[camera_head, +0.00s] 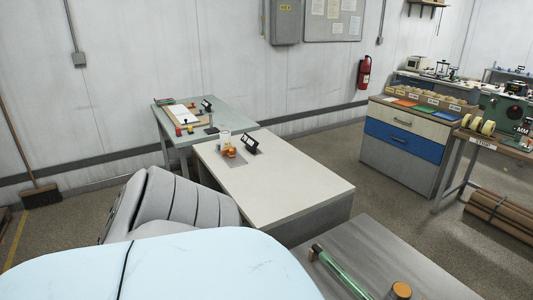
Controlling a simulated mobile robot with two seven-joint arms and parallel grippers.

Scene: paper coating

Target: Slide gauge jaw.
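I cannot make out a gauge or its jaw for certain in the head view. Small items stand on the white-topped bench (285,188) in the middle: a small black stand (251,145), an orange item (230,152) and a pale container (225,138). They are too small to identify closely. A long green tool with a dark end (338,270) lies on the grey table at the bottom right. Neither of my grippers is in view.
A greenish table (187,140) with a board and small items stands behind the bench. A drawer cabinet (405,148) and a shop bench with yellow spools (478,124) stand at right. Brown rolls (500,210) lie below. Floor between bench and cabinet is clear.

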